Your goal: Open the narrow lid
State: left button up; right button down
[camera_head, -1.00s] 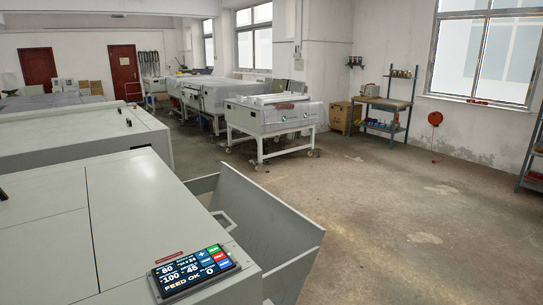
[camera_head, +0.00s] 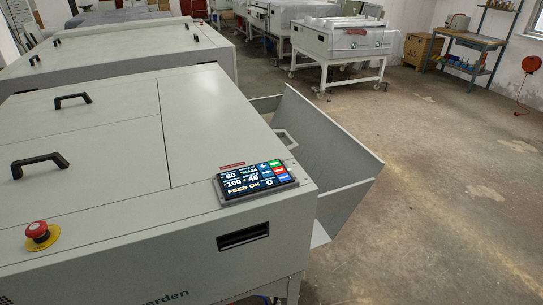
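The pale grey plate processor (camera_head: 220,135) stands close in front of me. Its top is split by seams into panels. A far lid panel (camera_head: 110,105) carries a black handle (camera_head: 72,100), and a near lid panel (camera_head: 100,170) carries another black handle (camera_head: 39,164). Both panels look flat and shut. The near panel runs out of view on the left, so I cannot tell which of the two is the narrow lid. Neither of my grippers is in view.
A red emergency button (camera_head: 38,231) on a yellow base sits at the near left edge. A lit control panel (camera_head: 256,182) is at the right corner. A slanted grey tray (camera_head: 325,150) juts out on the right. Concrete floor (camera_head: 450,200) beyond it is mostly clear.

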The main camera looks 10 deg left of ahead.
aim_at(212, 128)
jog(key=u, duration=0.5)
jog(key=i+l+u, duration=0.15)
jog(key=l+u, duration=0.2)
jog(key=i+l+u, duration=0.1)
jog(key=l+u, duration=0.6)
jog(key=l, duration=0.15)
jog(key=l+u, duration=0.15)
jog(key=l, duration=1.7)
jog(key=i+l, duration=0.1)
jog(key=l, duration=0.2)
jog(key=i+l+u, duration=0.1)
jog(key=l, duration=0.15)
jog(key=j, duration=0.35)
jog(key=i+j, duration=0.15)
jog(key=j, duration=0.2)
